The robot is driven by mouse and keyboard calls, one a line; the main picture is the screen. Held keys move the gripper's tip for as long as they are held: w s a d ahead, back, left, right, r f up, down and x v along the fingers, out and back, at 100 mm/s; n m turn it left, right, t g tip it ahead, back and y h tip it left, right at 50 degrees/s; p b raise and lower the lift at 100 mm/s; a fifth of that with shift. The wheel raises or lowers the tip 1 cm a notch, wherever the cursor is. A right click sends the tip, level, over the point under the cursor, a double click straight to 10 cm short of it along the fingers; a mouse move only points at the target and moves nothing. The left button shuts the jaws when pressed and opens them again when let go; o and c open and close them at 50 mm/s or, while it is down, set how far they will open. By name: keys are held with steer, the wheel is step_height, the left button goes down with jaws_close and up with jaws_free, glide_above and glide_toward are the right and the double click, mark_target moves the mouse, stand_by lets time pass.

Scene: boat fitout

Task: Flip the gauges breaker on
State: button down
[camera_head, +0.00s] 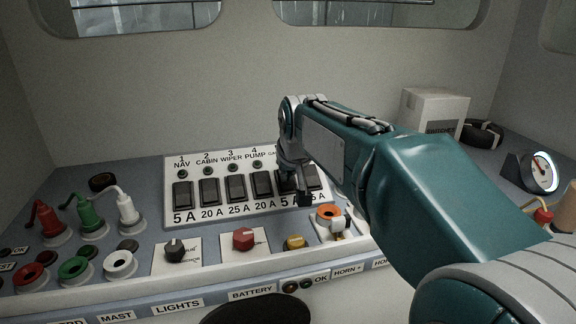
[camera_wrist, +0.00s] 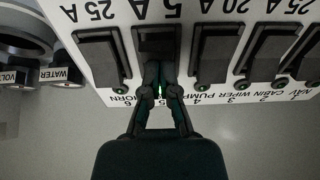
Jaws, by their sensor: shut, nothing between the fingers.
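The breaker panel (camera_head: 221,215) holds a row of black rocker breakers with numbers and names above and amp ratings below. The fifth breaker, marked 5 A, shows in the wrist view (camera_wrist: 157,38), upside down between PUMP (camera_wrist: 213,52) and HORN (camera_wrist: 100,55). Its name is hidden behind my fingers; by its place it is the gauges breaker. My gripper (camera_wrist: 162,70) is shut and empty, its fingertips over the name-side end of this rocker. I cannot tell if they touch it. In the head view my gripper (camera_head: 304,198) covers part of the fifth and sixth breakers.
Below the panel are a black knob (camera_head: 175,250), a red knob (camera_head: 244,239), a yellow knob (camera_head: 295,242) and an orange-ringed socket (camera_head: 328,213). Several coloured levers stand at left. A white box (camera_head: 432,116) and a round gauge (camera_head: 541,172) stand at right.

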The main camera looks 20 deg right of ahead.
steer(key=w+r+v, duration=0.1)
steer(key=w+v, duration=0.1)
steer(key=v, duration=1.1)
steer(key=shift+w+r, duration=0.3)
steer(key=shift+r, duration=0.2)
steer(key=shift+g, duration=0.3)
steer(key=s+f, duration=0.3)
steer(key=s, duration=0.1)
steer(key=s+f, duration=0.3)
steer(key=s, duration=0.1)
steer(key=s+f, duration=0.3)
steer(key=s, duration=0.2)
steer(key=shift+f, duration=0.4)
steer(key=s+f, duration=1)
steer(key=f, duration=0.2)
steer(key=shift+s, duration=0.15)
